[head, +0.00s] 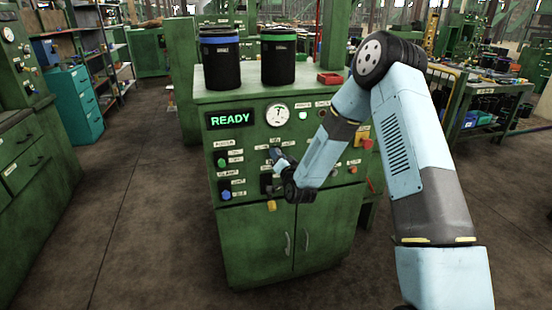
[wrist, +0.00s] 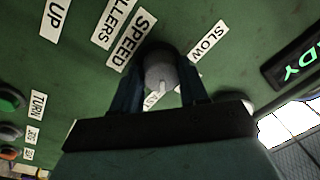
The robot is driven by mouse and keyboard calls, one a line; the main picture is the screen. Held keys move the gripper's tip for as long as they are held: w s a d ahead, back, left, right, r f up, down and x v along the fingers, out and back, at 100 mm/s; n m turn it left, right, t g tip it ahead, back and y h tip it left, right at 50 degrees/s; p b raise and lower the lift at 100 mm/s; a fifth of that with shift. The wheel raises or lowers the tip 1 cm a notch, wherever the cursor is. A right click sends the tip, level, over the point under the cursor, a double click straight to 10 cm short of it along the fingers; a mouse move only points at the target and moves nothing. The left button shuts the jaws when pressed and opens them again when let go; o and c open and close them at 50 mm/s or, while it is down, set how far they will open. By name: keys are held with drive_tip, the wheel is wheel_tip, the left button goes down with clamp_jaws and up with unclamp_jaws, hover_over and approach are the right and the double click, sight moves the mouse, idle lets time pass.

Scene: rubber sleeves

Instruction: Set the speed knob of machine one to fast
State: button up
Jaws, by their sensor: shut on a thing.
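The machine (head: 240,240) is a green cabinet with a READY display (head: 230,119) and a panel of knobs, buttons and labels. In the wrist view the speed knob (wrist: 160,65) is grey and round with a white pointer line (wrist: 152,98). The SPEED label (wrist: 130,42) and SLOW label (wrist: 208,40) are beside it. My gripper (wrist: 157,84) has its two dark fingers on either side of the knob, shut on it. In the head view my gripper (head: 279,158) is against the middle of the panel, and my wrist hides the knob. No FAST label is readable.
Two black canisters, one blue-banded (head: 220,58) and one green-banded (head: 278,57), and a red tray (head: 330,78) stand on the machine. Other controls surround the knob, including a blue knob (head: 226,195) and a red knob (head: 368,143). The floor (head: 130,230) at left is clear.

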drive_tip(key=shift+s+f, duration=0.1)
drive_tip(key=shift+f, duration=0.05)
drive_tip(key=o, duration=1.1)
drive_tip(key=shift+c, duration=0.2)
drive_tip(key=r+v, duration=0.1)
drive_tip(key=v, duration=1.2)
drive_tip(key=shift+s+f, duration=0.3)
drive_tip(key=shift+f, duration=0.1)
drive_tip(key=shift+d, duration=0.1)
